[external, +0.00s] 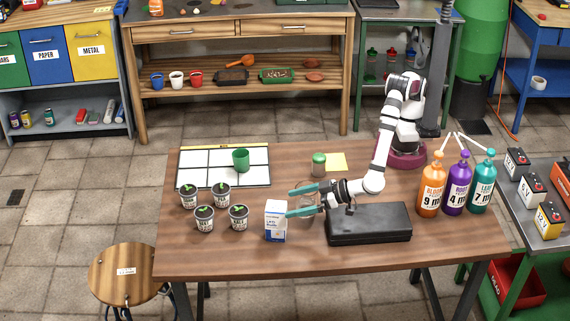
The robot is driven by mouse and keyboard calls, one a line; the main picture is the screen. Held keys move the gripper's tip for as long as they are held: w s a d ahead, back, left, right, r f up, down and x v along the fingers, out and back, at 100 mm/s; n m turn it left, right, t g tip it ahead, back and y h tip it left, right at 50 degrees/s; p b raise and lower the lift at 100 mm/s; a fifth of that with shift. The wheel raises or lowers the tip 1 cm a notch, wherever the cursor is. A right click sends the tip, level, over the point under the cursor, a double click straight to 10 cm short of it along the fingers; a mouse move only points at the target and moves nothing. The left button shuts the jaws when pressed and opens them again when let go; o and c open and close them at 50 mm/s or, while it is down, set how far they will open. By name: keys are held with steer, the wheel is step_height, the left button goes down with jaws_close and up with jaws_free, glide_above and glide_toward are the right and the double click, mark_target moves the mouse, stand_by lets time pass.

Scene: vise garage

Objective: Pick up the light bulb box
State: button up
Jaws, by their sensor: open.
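The light bulb box (275,221) is a small white and blue carton standing upright on the wooden table, left of the black case. My gripper (296,202) is open, with its teal fingers pointing left. The nearer finger reaches the upper right side of the box and the farther finger lies behind it. I cannot tell whether the near finger touches the box.
A black case (369,223) lies right of the box. Several potted seedlings (204,218) stand to the left. A green cup (240,160) sits on a white grid board (200,166). Pump bottles (457,185) stand at right. The table's front strip is clear.

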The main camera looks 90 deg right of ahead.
mark_target(266, 210)
steer(key=x, duration=0.9)
steer(key=shift+w+a+f, duration=0.15)
steer(key=shift+w+f, duration=0.05)
steer(key=c, duration=1.2)
